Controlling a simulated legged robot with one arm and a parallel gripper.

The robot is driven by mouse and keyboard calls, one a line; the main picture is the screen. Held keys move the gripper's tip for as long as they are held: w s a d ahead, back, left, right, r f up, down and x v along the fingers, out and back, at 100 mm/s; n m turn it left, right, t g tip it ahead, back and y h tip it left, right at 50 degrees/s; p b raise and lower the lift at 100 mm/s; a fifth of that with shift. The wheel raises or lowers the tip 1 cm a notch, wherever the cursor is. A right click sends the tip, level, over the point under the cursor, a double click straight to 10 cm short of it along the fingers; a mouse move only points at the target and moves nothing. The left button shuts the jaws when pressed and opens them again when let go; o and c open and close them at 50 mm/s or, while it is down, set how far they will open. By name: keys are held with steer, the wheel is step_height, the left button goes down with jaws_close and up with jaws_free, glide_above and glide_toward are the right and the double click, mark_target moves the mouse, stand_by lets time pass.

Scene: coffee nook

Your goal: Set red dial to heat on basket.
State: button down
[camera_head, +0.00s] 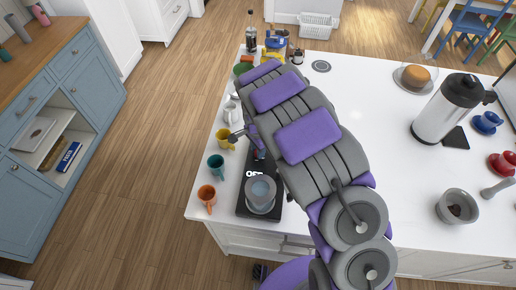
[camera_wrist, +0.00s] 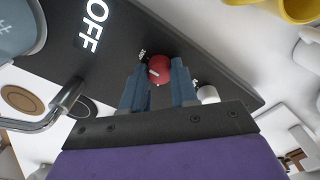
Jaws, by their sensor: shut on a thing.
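The red dial (camera_wrist: 160,68) sits on a black panel (camera_wrist: 195,48) in the wrist view, with a short white mark on its face. My gripper (camera_wrist: 158,82) has its two blue fingers on either side of the dial and is shut on it. Small white labels beside the dial are partly covered by the fingers and too small to read. Large white "OFF" lettering shows on the panel. In the head view, the black machine (camera_head: 245,204) lies near the counter's left edge, with a grey vessel (camera_head: 260,194) on it. My arm covers much of it.
Orange (camera_head: 207,195), teal (camera_head: 216,165) and yellow (camera_head: 226,138) mugs line the counter edge left of the machine. A thermal carafe (camera_head: 445,108) and a grey bowl (camera_head: 457,206) stand to the right. A white basket (camera_head: 317,27) is on the far floor.

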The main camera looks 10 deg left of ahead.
steer(key=shift+w+a+r, duration=0.1)
steer(key=shift+w+r, duration=0.05)
steer(key=c, duration=0.9)
jaws_free()
steer(key=shift+a, duration=0.1)
steer(key=shift+o, duration=0.2)
steer(key=shift+r, duration=0.25)
step_height(320, 180, up, 16)
steer(key=shift+r, duration=0.25)
